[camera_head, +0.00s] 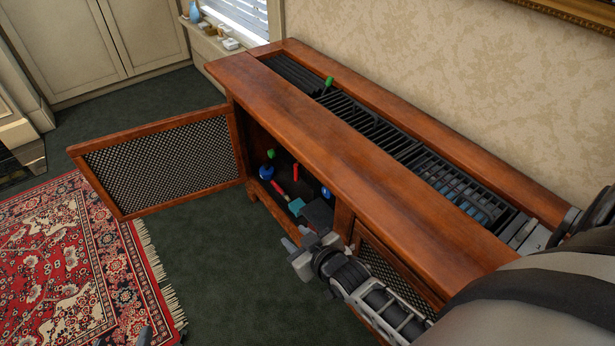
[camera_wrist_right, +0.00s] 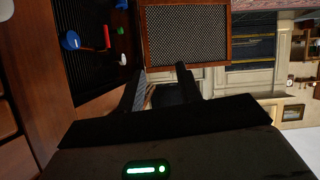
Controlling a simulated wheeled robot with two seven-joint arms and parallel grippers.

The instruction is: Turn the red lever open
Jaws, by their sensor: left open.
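Inside the open left bay of the wooden cabinet (camera_head: 330,145), a red lever (camera_head: 277,187) slants down beside a teal piece (camera_head: 296,207). A second, shorter red piece (camera_head: 295,172) stands near it; I cannot tell which is the task's lever. One red piece (camera_wrist_right: 107,37) also shows in the right wrist view. My right gripper (camera_head: 296,243) is in front of the bay, below and apart from the red parts, its fingers apart and empty. Small grey tips at the bottom left edge look like my left gripper (camera_head: 122,339), mostly cut off, far from the cabinet.
The lattice door (camera_head: 160,163) is swung open to the left; it also shows in the right wrist view (camera_wrist_right: 185,35). Blue (camera_head: 266,172) and green (camera_head: 271,154) knobs sit by the levers. A dark box (camera_head: 318,214) is at the bay's right. Carpet in front is clear.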

